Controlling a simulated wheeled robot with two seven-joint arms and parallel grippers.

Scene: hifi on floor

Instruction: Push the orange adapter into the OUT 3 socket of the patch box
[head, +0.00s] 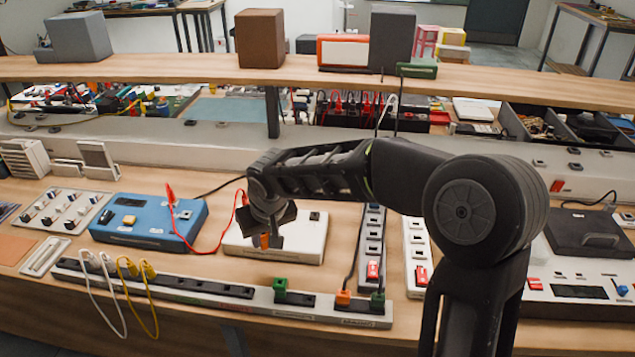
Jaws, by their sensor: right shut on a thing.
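My right gripper (268,240) reaches in from the right and points down over a white box (305,238) in the middle of the table. It is shut on a small orange piece, the orange adapter (264,241), which is mostly hidden between the dark fingers. I cannot tell whether the adapter touches the box. The white box has a small dark switch on its top right. The gripper covers part of its face. No OUT 3 label is readable, and I cannot tell for sure which box is the patch box. My left gripper is not in view.
A long socket strip (205,292) along the front edge holds green plugs and another orange plug (343,297). A blue box (145,222) with a red lead stands left. Upright grey strips (371,225) stand right. A wooden shelf (190,68) crosses behind.

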